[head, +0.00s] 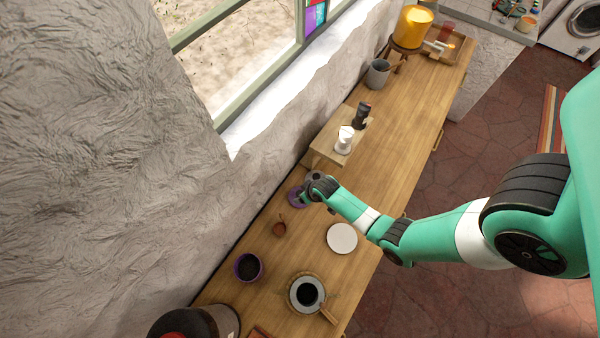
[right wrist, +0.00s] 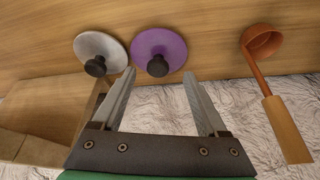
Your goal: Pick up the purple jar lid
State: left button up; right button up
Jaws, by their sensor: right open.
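The purple jar lid (right wrist: 172,45) lies on the wooden counter, with a round black knob (right wrist: 157,66) on top. In the head view the lid (head: 294,197) shows partly, beside my right gripper (head: 312,184), which covers some of it. In the right wrist view my right gripper (right wrist: 159,75) is open and empty. Its two fingers point toward the lid, and the knob appears between the fingertips; I cannot tell how far above the lid they are. My left gripper is not in view.
A grey lid (right wrist: 100,46) with a black knob lies close beside the purple one. A copper scoop (right wrist: 264,42) with a wooden handle lies on the other side. A low wooden stand (head: 327,146) with two small items is near. A purple jar (head: 240,276) and white disc (head: 342,237) stand apart.

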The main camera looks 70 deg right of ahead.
jog(key=b+x, duration=0.1)
jog(key=x, duration=0.2)
jog(key=shift+d+f+b, duration=0.2)
jog(key=shift+b, duration=0.2)
jog(key=shift+w+f, duration=0.2)
jog(key=shift+f, duration=0.1)
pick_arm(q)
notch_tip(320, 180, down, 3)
pick_arm(e)
jog(key=shift+d, duration=0.1)
jog(key=shift+c, duration=0.3)
grip_shut()
